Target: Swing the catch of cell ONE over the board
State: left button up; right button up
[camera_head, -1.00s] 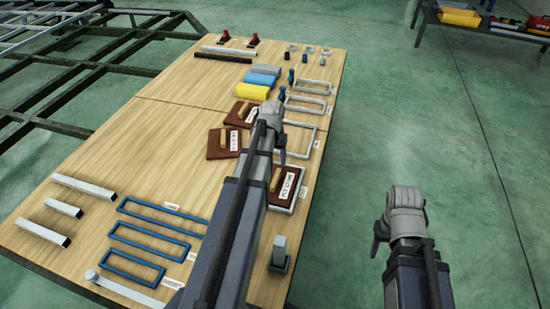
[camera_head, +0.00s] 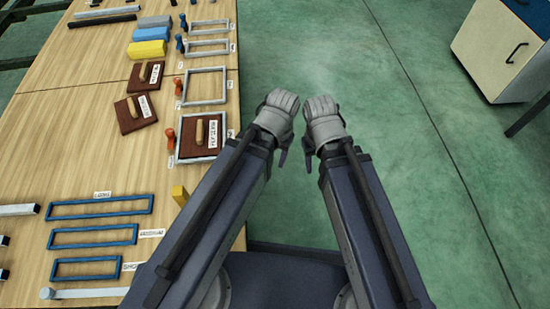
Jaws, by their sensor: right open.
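A brown board with a tan handle (camera_head: 202,137) sits inside a grey frame (camera_head: 194,160) at the table's right edge. An orange catch (camera_head: 171,141) stands just left of that frame, seemingly not over the board. Another orange catch (camera_head: 178,87) is beside an empty grey frame (camera_head: 205,69). The cell labels are too small to read. My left gripper (camera_head: 279,106) is off the table's right side, over the floor, and its jaws are unclear. My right gripper (camera_head: 322,110) is close beside it, open and empty. Neither touches a board or catch.
Two loose brown boards (camera_head: 135,113) lie left of the frames. Blue, yellow and grey blocks (camera_head: 147,49) stand farther back. Blue rectangles (camera_head: 92,236) lie at the front left of the table (camera_head: 60,140). A cabinet (camera_head: 497,47) stands far right; open floor lies between.

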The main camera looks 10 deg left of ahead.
aim_at(170, 133)
jog(key=i+u, duration=0.15)
jog(key=u, duration=0.25)
jog(key=i+u, duration=0.1)
jog(key=u, duration=0.3)
jog(key=i+l+u, duration=0.1)
jog(key=u, duration=0.3)
